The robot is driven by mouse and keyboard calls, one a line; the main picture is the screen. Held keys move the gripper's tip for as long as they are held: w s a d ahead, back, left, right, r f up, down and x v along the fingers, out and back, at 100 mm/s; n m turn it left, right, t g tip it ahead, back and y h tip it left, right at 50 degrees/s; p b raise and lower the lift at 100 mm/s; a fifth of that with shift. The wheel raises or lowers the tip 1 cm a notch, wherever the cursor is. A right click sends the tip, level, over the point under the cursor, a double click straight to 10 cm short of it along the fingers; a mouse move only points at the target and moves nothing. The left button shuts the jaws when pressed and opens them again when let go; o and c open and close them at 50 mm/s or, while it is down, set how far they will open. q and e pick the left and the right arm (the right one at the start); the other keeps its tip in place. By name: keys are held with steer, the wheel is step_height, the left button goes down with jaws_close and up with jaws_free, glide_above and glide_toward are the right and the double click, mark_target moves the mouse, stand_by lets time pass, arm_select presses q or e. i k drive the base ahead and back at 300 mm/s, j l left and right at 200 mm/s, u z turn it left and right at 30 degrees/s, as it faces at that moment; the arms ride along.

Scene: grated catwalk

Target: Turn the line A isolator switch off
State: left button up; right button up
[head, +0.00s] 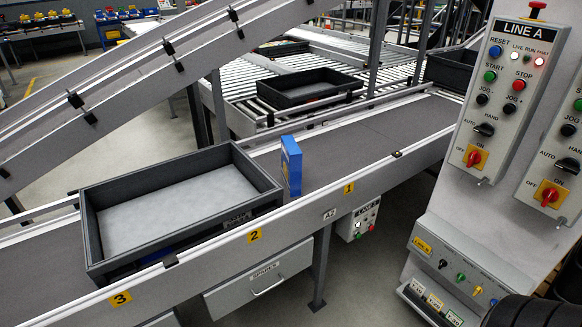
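The LINE A control panel (510,80) is a grey box on a pale post at the right. Near its bottom is the line A isolator switch (474,157), a red rotary handle on a yellow square plate. An OFF label sits to the left of the plate. The handle looks roughly upright, with a slight tilt; its exact setting is too small to read. Above it is a black AUTO/HAND selector (484,129). The white live lamp (514,57) and the red fault lamp (540,62) look lit.
A second similar panel with its own red-on-yellow switch (549,194) stands at the right edge. A conveyor (370,145) crosses the middle, carrying a dark tray (180,172) and a blue box (291,165). A lower sloped console (455,275) juts out below the panels.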

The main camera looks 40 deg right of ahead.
mark_target(474, 158)
steer(key=z, duration=2.3)
